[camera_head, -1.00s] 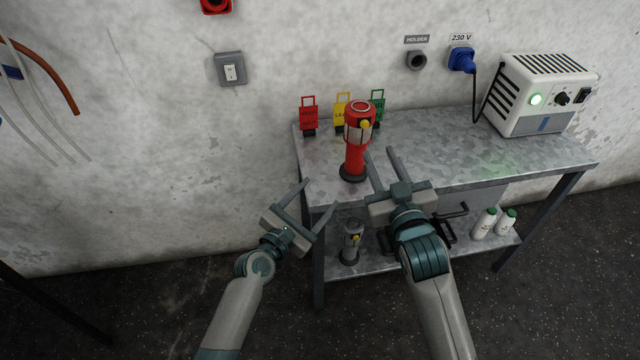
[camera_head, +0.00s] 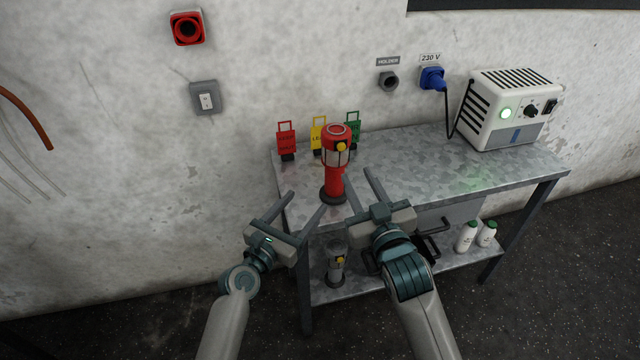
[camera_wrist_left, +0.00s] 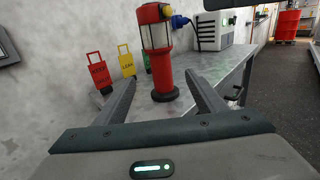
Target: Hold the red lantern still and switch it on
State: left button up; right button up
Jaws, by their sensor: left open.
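The red lantern (camera_head: 333,182) stands upright on the metal table, with a clear window and a yellow button (camera_head: 341,147) near its top. The window looks unlit. My left gripper (camera_head: 306,200) is open and empty at the lantern's lower left, in front of the table edge. In the left wrist view, the lantern (camera_wrist_left: 163,70) shows ahead between my open left fingers (camera_wrist_left: 160,82), apparently beyond their tips. My right gripper (camera_head: 359,177) is open and empty, just right of the lantern's base, its fingers pointing toward the table's back.
The table (camera_head: 430,165) also bears red (camera_head: 286,142), yellow (camera_head: 318,135) and green (camera_head: 353,128) tags behind the lantern, and a white power unit (camera_head: 505,110) at right. A grey lantern (camera_head: 336,265) and white bottles (camera_head: 467,236) stand on the lower shelf. The tabletop's middle is clear.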

aim_at(330, 174)
pick_arm(q)
jog(key=x, duration=1.7)
jog(key=shift+a, duration=0.1)
jog(key=c, duration=1.5)
grip_shut()
pick_arm(e)
jog(key=shift+c, duration=0.9)
grip_shut()
jog(key=shift+w, duration=0.1)
